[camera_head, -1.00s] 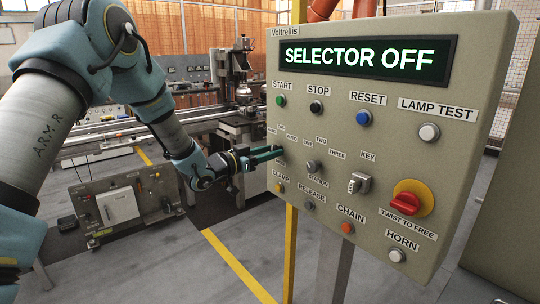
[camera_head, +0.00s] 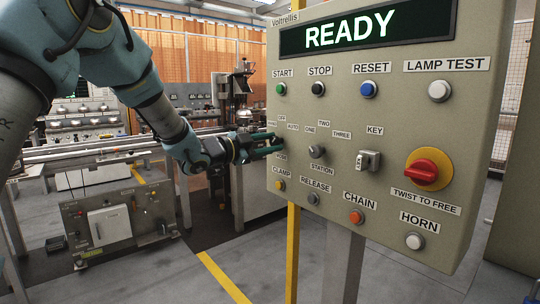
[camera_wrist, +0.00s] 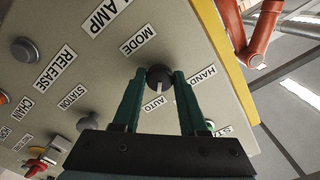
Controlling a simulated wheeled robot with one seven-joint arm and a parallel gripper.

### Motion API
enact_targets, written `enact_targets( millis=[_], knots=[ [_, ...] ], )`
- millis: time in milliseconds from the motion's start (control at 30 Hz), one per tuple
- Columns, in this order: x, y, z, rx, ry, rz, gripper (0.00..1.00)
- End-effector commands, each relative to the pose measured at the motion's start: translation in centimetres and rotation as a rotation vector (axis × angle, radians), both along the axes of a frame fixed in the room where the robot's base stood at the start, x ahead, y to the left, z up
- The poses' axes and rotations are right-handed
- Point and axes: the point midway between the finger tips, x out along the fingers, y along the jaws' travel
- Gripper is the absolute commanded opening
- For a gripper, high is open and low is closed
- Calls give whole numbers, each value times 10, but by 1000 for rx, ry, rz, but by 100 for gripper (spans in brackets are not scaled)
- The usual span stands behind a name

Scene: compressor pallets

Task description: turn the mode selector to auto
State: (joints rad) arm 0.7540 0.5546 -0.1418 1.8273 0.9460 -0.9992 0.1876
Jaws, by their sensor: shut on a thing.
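The mode selector (camera_wrist: 160,75) is a dark round knob with a white pointer line, on the beige control panel (camera_head: 440,110). In the wrist view my gripper (camera_wrist: 160,77) has its two green fingers on either side of the knob, shut on it. The pointer line faces the AUTO label (camera_wrist: 155,103). The HAND label (camera_wrist: 202,77) is to the right of the fingers. The panel's display (camera_head: 350,33) reads READY in green.
The station selector (camera_head: 318,152), key switch (camera_head: 368,160) and clamp button (camera_head: 279,185) are close to my gripper. A red twist-to-free knob (camera_head: 427,170) stands out at lower right. A yellow post (camera_head: 292,250) is below the panel. Machinery stands behind on the left.

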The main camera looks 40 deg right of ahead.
Motion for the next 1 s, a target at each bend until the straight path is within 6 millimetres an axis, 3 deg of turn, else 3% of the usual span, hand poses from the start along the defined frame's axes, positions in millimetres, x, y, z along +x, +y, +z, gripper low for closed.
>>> enact_targets(
  millis=[633,667,900,1000],
  knots=[
    [0,0,0,-1,-56,-1,0],
    [0,0,0,-1,-56,-1,44],
    [0,0,0,-2,-56,0,71],
    [0,0,0,-2,-55,0,71]
  ],
)
